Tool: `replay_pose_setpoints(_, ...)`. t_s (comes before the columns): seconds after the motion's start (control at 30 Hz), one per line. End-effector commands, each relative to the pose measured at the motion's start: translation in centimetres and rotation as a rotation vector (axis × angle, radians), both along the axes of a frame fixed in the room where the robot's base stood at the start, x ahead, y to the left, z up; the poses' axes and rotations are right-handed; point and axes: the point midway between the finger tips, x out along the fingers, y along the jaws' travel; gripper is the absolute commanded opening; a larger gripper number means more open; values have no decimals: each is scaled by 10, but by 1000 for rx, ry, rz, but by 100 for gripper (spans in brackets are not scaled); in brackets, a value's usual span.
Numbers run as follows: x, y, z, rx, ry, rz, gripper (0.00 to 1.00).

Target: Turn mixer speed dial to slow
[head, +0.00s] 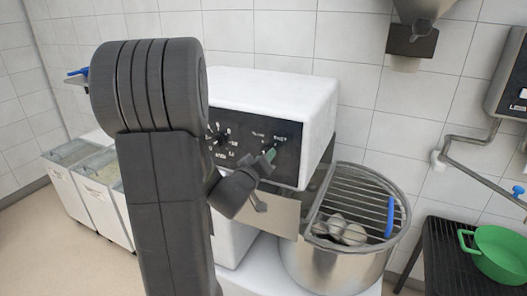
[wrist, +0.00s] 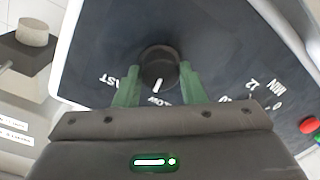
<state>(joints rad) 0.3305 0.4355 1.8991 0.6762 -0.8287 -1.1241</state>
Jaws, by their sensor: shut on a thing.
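The mixer (head: 270,95) is a white machine with a dark control panel (head: 285,140) on its front. In the wrist view, the round black speed dial (wrist: 160,58) sits between the two green fingers of my gripper (wrist: 158,70). My gripper is shut on the dial, one finger on each side. The dial's white pointer mark points down in the picture, toward the partly hidden SLOW lettering (wrist: 160,101). The FAST lettering (wrist: 121,81) is at its left. In the head view, my gripper (head: 270,155) is at the panel, and the dial cannot be made out.
A second scale with numbers marked MIN (wrist: 280,88) and red (wrist: 308,126) and green buttons lie right of the dial in the wrist view. The steel bowl (head: 325,270) with a wire guard stands below the panel. White bins (head: 97,205) are at left, a green pan (head: 497,252) at right.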

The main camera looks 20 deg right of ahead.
Motion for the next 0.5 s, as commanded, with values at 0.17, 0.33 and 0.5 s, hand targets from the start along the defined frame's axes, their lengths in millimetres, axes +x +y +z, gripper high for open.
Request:
replay_pose_setpoints(0.17,0,0,3,-99,121,0,14)
replay_pose_setpoints(0.33,0,0,3,-182,216,1,14)
replay_pose_setpoints(0.5,0,0,2,-240,285,1,14)
